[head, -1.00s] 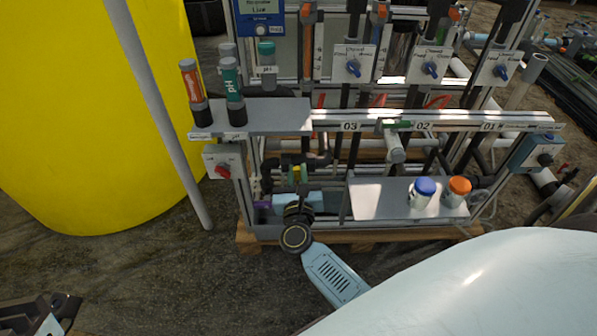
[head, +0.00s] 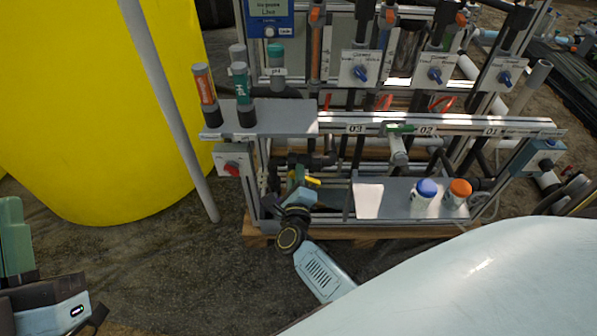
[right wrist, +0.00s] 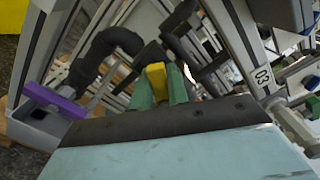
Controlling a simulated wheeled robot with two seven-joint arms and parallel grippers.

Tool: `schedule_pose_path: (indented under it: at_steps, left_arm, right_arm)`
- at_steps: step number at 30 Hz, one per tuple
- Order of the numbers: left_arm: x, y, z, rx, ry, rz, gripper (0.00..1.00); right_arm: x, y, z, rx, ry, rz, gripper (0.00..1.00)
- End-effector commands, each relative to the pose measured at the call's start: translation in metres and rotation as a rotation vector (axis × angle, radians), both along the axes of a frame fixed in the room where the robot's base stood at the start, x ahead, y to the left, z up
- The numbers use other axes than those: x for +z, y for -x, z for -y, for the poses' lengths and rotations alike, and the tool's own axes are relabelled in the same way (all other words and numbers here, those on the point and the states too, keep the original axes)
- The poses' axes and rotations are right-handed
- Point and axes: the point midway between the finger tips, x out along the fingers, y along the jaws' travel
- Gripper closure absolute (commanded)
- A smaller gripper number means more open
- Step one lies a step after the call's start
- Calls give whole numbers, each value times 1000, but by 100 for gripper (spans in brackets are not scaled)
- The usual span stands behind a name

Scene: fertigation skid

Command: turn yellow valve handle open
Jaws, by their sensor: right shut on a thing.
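The yellow valve handle (head: 314,181) is low on the left part of the skid, beside dark pipework. In the right wrist view the yellow handle (right wrist: 155,74) sits between the two green fingers of my right gripper (right wrist: 160,84), which is shut on it. In the head view my right gripper (head: 299,184) is small and tilted, with its wrist below it; the handle's tip sticks out to its right. The valve body is mostly hidden. My left gripper (head: 15,238) shows partly at the left edge, green fingers up, away from the skid; its opening is unclear.
A purple part (right wrist: 55,101) is left of the fingers in the wrist view. A grey shelf (head: 381,200) with blue- and orange-capped bottles stands to the right. A red-knobbed box (head: 231,167), a slanted grey pole (head: 170,110) and a yellow tank (head: 90,120) are to the left.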

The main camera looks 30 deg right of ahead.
Motion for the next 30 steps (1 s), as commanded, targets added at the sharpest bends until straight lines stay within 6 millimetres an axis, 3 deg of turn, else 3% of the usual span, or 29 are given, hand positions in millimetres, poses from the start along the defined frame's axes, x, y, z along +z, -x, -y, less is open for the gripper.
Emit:
schedule_pose_path:
  at_steps: [15,30]
  left_arm:
    - [-10,-8,2,-1,-41,-138,100]
    - [-20,-13,3,2,-62,-201,100]
  right_arm:
    - [-10,0,-3,0,350,-219,100]
    - [-13,-1,-2,-1,463,-286,100]
